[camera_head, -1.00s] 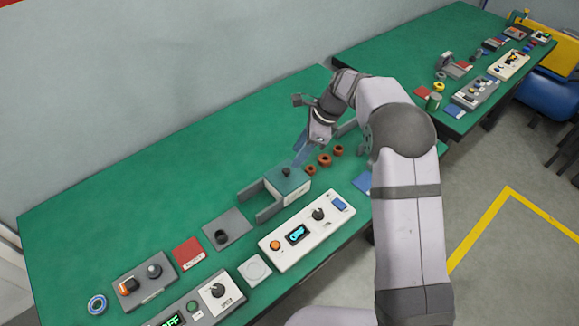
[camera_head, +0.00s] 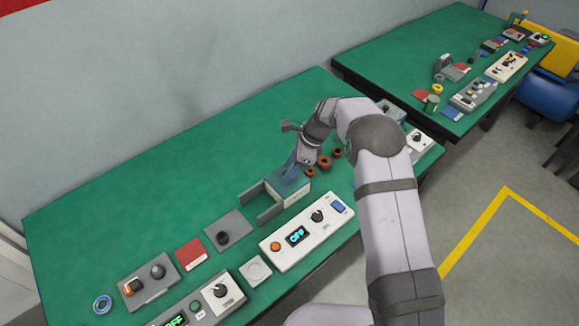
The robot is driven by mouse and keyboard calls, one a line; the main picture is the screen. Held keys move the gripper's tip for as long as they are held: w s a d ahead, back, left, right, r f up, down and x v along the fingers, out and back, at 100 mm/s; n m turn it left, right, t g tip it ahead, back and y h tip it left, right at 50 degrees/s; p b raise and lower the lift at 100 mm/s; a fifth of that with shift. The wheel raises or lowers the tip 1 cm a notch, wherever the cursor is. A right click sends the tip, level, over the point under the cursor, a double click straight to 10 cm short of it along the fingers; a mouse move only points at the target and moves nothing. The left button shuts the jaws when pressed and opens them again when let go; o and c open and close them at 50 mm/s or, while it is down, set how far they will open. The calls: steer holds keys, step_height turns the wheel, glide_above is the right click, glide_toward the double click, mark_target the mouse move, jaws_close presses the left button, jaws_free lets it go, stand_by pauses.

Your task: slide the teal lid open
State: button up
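The teal lid (camera_head: 293,186) lies on a small grey box with a pale front (camera_head: 297,200), right of the middle of the green table. Two grey rails (camera_head: 258,204) extend from the box toward the lower left, with an empty gap between them. My gripper (camera_head: 289,174) points down at the lid from above, its bluish fingers over the lid's dark knob. The fingers hide most of the knob, so I cannot tell whether they touch it or whether they are open or shut.
A white control panel (camera_head: 318,232) with a display reading OFF stands in front of the box. Several brown rings (camera_head: 324,163) lie right behind it. A grey plate with a dark knob (camera_head: 230,231) lies left of the rails. The table's back left is clear.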

steer(key=shift+c, duration=0.7)
jaws_close()
steer(key=s+a, duration=0.6)
steer(key=a, duration=0.1)
steer(key=shift+s+p, duration=0.4)
steer(key=shift+o, duration=0.7)
jaws_free()
steer(key=shift+d+r, duration=0.1)
steer(key=b+v, duration=0.2)
steer(key=v, duration=0.5)
